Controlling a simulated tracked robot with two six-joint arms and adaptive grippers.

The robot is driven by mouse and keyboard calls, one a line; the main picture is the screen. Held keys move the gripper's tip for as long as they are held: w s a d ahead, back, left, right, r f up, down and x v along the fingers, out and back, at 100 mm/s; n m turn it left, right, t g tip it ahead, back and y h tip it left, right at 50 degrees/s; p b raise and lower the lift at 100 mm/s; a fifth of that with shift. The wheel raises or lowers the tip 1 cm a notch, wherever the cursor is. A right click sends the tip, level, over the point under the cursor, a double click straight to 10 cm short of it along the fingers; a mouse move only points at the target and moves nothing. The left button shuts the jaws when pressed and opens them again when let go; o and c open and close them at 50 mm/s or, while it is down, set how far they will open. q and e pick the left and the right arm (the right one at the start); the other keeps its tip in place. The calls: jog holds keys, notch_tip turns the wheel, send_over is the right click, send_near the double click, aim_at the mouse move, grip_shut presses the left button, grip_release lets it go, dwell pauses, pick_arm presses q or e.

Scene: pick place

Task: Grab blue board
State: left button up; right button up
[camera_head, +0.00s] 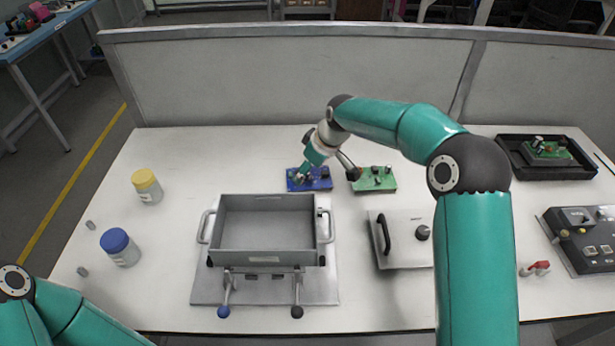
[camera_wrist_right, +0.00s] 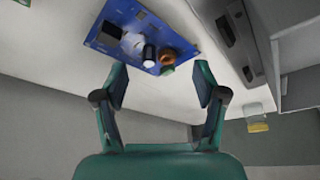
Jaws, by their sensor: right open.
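The blue board (camera_head: 318,182) lies on the white table behind the grey bin, with small parts on it. It also shows in the right wrist view (camera_wrist_right: 112,22), between and just beyond the fingertips. My right gripper (camera_head: 302,172) is above the board, partly hidden by its own arm. In the right wrist view my right gripper (camera_wrist_right: 160,85) has its fingers spread apart with nothing between them. My left arm shows at the lower left of the head view, but its gripper is out of view.
A green board (camera_head: 378,184) lies close right of the blue board. The grey bin (camera_head: 266,252) stands in front. A lid with a black handle (camera_head: 392,262) lies right of the bin. Jars with yellow (camera_head: 144,178) and blue (camera_head: 114,240) caps stand left. A black tray (camera_head: 570,172) sits far right.

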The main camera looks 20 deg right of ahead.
aim_at(309, 176)
jog(key=shift+x, duration=1.4)
jog(key=c, duration=1.2)
jog(key=shift+r, duration=0.1)
jog(key=shift+c, duration=0.2)
